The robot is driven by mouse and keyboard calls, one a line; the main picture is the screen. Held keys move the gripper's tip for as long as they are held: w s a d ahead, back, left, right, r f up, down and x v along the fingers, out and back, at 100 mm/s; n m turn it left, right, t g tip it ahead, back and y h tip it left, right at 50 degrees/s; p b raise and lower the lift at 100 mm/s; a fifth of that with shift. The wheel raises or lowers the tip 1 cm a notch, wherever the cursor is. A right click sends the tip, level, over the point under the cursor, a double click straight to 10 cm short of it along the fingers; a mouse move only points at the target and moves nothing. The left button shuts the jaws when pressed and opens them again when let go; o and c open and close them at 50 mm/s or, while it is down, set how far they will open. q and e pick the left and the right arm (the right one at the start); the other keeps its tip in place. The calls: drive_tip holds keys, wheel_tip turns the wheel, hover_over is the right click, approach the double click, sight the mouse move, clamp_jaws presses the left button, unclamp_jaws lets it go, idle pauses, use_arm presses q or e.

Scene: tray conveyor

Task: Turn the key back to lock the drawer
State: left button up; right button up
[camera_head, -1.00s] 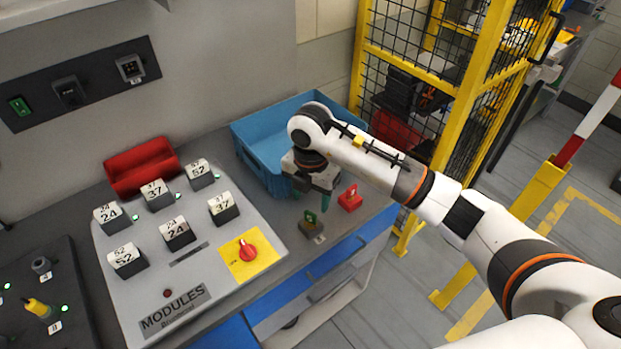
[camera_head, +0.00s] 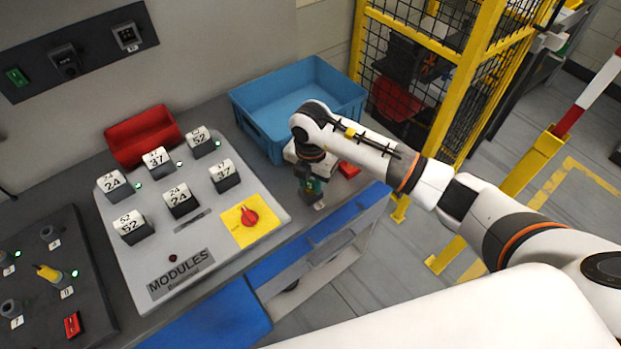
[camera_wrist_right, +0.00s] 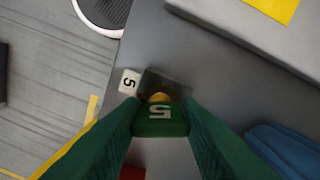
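A green key (camera_wrist_right: 160,118) marked 5 stands in a dark lock block (camera_wrist_right: 168,84) on the grey counter, with a small white 5 tag (camera_wrist_right: 129,82) beside it. My right gripper (camera_wrist_right: 160,108) points down over it; its green fingers lie against both sides of the key head without a visible gap. In the head view the right gripper (camera_head: 312,187) hides most of the key and lock. Blue-edged drawer fronts (camera_head: 335,222) run below the counter; I cannot tell which one the lock belongs to. My left gripper is out of view.
A red part (camera_head: 348,169) sits just behind the right gripper. A blue crate (camera_head: 258,136) stands behind. Left is the modules panel (camera_head: 160,262) with numbered blocks and a red knob (camera_head: 249,216). A yellow-framed fence (camera_head: 470,75) stands on the right.

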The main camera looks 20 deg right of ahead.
drive_tip(key=shift+c, duration=1.3)
drive_tip(key=shift+n+b, duration=0.7)
drive_tip(key=shift+n, duration=0.8)
drive_tip(key=shift+n+b, duration=0.85)
drive_tip(key=shift+n, duration=0.55)
drive_tip(key=shift+n+b, duration=0.9)
drive_tip(key=shift+n, duration=0.8)
